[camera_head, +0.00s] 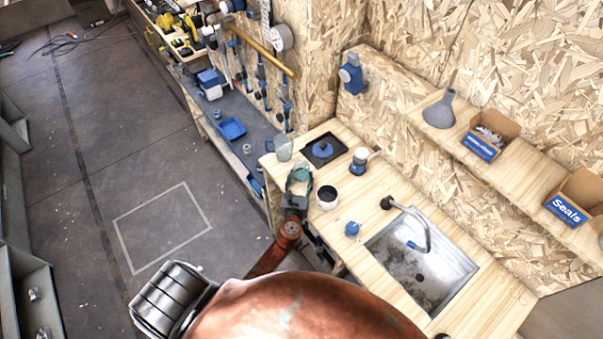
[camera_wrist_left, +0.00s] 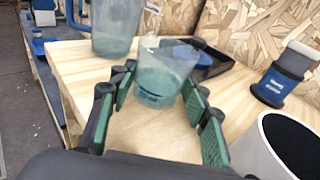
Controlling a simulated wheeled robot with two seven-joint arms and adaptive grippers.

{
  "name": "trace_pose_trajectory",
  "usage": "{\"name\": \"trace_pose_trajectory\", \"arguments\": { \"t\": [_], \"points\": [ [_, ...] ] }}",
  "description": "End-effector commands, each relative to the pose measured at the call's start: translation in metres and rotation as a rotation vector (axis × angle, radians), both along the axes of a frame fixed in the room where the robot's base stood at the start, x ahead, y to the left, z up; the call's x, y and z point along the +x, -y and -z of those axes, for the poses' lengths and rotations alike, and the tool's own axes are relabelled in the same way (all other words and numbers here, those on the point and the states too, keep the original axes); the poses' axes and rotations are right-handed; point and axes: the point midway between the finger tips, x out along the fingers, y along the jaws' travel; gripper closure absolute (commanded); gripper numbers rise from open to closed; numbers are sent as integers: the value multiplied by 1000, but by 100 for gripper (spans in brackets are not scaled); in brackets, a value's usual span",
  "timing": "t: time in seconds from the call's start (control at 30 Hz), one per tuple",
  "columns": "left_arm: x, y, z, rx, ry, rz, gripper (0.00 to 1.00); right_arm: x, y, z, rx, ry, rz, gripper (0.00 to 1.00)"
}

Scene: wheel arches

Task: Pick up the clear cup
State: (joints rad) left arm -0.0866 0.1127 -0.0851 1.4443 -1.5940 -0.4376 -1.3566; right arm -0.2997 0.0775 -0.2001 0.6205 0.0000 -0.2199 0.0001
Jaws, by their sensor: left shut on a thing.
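A clear cup (camera_wrist_left: 166,72) with a bluish tint sits between the green-padded fingers of my left gripper (camera_wrist_left: 160,88). In the head view the left gripper (camera_head: 299,181) is over the wooden counter's left end, shut on this clear cup (camera_head: 300,173). The cup looks slightly tilted in the left wrist view. I cannot tell whether its base touches the counter. A second, larger clear vessel (camera_head: 283,148) stands just behind it near the counter's edge, and also shows in the left wrist view (camera_wrist_left: 117,28). My right gripper is not in view.
On the wooden counter (camera_head: 345,240) are a black square tray (camera_head: 324,149) with a blue item, a blue-and-white object (camera_head: 360,158), a white cup with dark contents (camera_head: 327,198) and a metal sink (camera_head: 420,270). The OSB wall rises behind.

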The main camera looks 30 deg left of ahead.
Motion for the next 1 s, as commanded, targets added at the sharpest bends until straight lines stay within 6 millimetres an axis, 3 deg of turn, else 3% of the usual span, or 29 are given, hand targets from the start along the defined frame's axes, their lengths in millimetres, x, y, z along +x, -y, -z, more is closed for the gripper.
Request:
{"name": "trace_pose_trajectory", "arguments": {
  "t": [0.47,0.77,1.0],
  "points": [
    [0,0,-7,-2,1,0,81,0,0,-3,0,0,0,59],
    [0,0,-32,-2,2,0,81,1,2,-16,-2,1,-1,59],
    [-17,8,-55,-2,1,0,81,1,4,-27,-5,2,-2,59]
  ]
}}
